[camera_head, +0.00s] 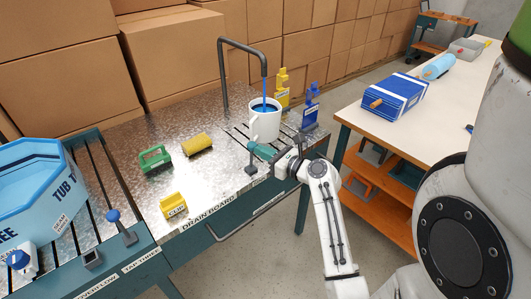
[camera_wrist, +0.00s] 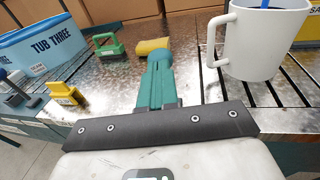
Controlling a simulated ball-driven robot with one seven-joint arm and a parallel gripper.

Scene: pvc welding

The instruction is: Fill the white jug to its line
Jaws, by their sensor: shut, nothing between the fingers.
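The white jug (camera_head: 264,125) stands upright on the drain board under the spout, and blue water runs into it. Blue water shows inside near its rim; I cannot make out a fill line. In the wrist view the jug (camera_wrist: 257,45) is at the upper right with its handle toward the left. My gripper (camera_head: 262,151) has its teal fingers shut and empty, just in front of the jug.
A grey spout (camera_head: 245,44) arches over the jug. Blue (camera_head: 311,105) and yellow (camera_head: 283,88) bottle-like items stand behind and right of it. A green-handled item (camera_head: 155,158), a yellow roll (camera_head: 197,144) and a yellow block (camera_head: 173,205) lie left. A blue tub (camera_head: 35,190) is far left.

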